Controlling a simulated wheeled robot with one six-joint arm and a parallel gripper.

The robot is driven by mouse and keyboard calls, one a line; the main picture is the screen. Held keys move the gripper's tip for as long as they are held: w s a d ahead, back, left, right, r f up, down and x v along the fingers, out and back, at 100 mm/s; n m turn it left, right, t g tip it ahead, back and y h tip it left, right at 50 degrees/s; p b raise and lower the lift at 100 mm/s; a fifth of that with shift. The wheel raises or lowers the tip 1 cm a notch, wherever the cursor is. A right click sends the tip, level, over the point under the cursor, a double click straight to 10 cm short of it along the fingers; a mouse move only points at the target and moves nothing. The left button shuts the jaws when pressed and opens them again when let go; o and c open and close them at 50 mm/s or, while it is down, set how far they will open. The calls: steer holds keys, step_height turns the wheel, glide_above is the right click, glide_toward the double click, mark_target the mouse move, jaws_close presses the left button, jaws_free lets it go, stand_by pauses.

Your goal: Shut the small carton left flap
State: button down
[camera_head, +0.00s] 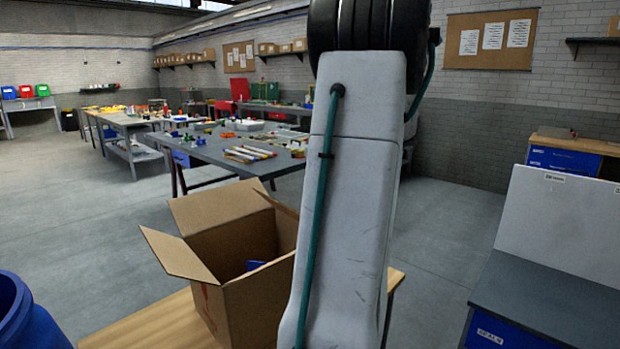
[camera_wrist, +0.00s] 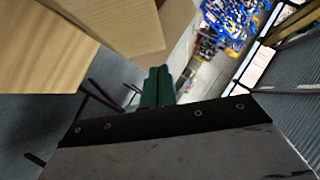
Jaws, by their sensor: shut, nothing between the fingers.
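The small carton (camera_head: 255,305) stands open on a wooden tabletop, with a blue item (camera_head: 256,265) inside. Its left flap (camera_head: 176,256) sticks outward to the left, and its back flap (camera_head: 214,206) stands up and open. My arm covers the carton's right side. In the wrist view the carton (camera_wrist: 115,22) fills the top left, with one flap (camera_wrist: 178,38) jutting out; I cannot tell which flap this is. My gripper (camera_wrist: 158,75), with green fingers, is shut and empty, just below that flap; contact is unclear. The gripper is hidden in the head view.
The wooden tabletop (camera_head: 150,325) bears the carton. A blue bin (camera_head: 30,318) stands at the lower left. A grey workbench (camera_head: 225,148) with tools lies behind, and a dark-topped cabinet (camera_head: 550,300) stands at right. Open floor (camera_head: 90,220) lies to the left.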

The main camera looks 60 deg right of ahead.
glide_above(287, 210)
steer(key=s+d, duration=0.2)
step_height(287, 210, down, 4)
steer(key=shift+w+a+f, duration=0.3)
steer(key=shift+a+f, duration=0.2)
steer(key=shift+w+a+f, duration=0.25)
steer(key=shift+a+f, duration=0.2)
steer(key=shift+a, duration=0.05)
steer(key=shift+w+a+f, duration=0.1)
steer(key=shift+a+f, duration=0.2)
steer(key=shift+f, duration=0.05)
